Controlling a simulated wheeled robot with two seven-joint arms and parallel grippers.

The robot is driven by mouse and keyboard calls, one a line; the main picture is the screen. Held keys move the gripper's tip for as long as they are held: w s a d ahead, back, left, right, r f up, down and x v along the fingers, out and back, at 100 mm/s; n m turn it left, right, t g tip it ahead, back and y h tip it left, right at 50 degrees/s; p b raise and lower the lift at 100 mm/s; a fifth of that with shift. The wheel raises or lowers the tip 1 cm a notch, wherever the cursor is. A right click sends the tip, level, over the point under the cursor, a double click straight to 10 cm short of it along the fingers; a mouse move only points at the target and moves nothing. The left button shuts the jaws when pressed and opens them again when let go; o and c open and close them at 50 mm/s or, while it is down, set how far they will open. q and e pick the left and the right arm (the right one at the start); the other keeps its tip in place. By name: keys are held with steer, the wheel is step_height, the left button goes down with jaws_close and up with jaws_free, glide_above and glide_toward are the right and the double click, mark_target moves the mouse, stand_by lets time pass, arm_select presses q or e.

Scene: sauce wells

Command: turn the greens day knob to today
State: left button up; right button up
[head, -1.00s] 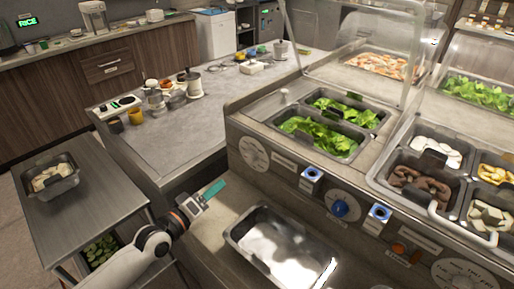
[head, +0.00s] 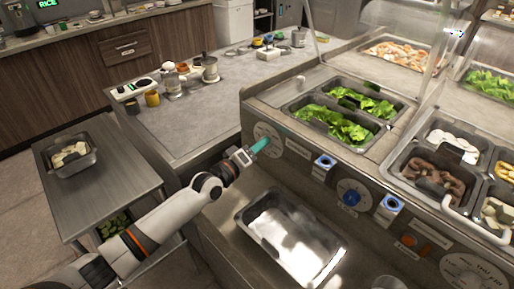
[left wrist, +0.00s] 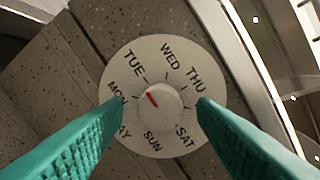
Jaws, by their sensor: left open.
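The day dial is a white disc (head: 266,136) on the counter's front panel, below the greens pans (head: 335,122). In the left wrist view the dial (left wrist: 148,62) shows day names around a small round knob (left wrist: 163,104). The knob's red mark points up and left, roughly toward TUE. My left gripper (head: 259,146) is in front of the dial; its teal fingers (left wrist: 160,121) are apart, one on each side of the knob, with no contact visible. The fingers cover some lettering; a word ending in AY is partly hidden at lower left. My right gripper is not in view.
A blue knob (head: 351,196) and two blue-topped fittings (head: 324,163) are along the panel to the right. Another dial (head: 472,268) is at the lower right. A metal tray (head: 250,215) lies on the shelf below the panel.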

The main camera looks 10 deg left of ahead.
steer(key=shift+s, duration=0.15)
arm_select(q)
steer(key=shift+c, duration=1)
steer(key=c, duration=0.8)
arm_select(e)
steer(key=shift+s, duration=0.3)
arm_select(q)
steer(key=shift+m, duration=0.4)
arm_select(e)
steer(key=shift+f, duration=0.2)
arm_select(q)
steer(key=m+h+b, duration=0.1)
steer(key=m+b, duration=0.2)
steer(key=m, duration=0.5)
steer(key=shift+f, duration=0.1)
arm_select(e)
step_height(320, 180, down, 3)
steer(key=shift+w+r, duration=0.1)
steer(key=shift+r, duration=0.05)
arm_select(q)
steer(key=shift+m, duration=0.3)
